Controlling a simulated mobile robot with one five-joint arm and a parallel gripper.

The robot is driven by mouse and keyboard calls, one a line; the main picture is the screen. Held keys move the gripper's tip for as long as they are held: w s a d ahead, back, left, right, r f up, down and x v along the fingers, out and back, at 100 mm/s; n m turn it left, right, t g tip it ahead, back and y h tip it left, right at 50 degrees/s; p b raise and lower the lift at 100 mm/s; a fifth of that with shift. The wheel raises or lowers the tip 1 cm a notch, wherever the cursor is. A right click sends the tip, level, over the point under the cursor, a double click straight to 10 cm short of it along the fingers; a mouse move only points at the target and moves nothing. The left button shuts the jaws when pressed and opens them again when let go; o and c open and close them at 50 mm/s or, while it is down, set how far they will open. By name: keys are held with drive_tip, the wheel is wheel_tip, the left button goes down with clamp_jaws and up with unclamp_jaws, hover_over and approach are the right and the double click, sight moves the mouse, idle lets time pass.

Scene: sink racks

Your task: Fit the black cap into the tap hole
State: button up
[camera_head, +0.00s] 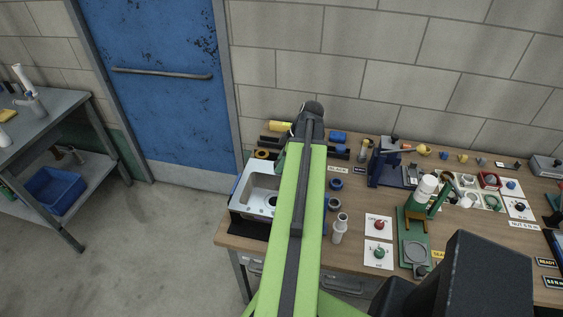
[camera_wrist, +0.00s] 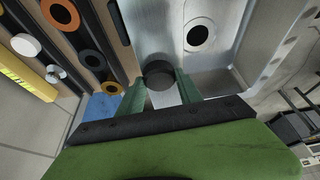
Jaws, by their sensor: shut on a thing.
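The black cap (camera_wrist: 158,73) is held between the two green fingers of my gripper (camera_wrist: 160,86) in the wrist view. The cap is over the grey metal sink (camera_wrist: 225,70), near its ledge. A dark round opening with a pale ring (camera_wrist: 200,35) shows in the basin, apart from the cap; it looks like the drain. I cannot make out the tap hole; the cap and fingers cover part of the ledge. Whether the cap touches the metal is unclear. In the head view, the sink (camera_head: 241,190) is partly behind my green arm, which hides most of the gripper and the cap.
Beside the sink, dark strips carry an orange ring (camera_wrist: 83,30) and a black ring (camera_wrist: 92,58). A blue press (camera_head: 379,165) is farther right. The wall is close behind the bench.

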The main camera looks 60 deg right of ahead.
drive_tip(key=o, duration=1.4)
drive_tip(key=p+v, duration=1.6)
drive_tip(key=v, duration=0.1)
drive_tip(key=shift+s+r, duration=0.1)
drive_tip(key=shift+r, duration=0.1)
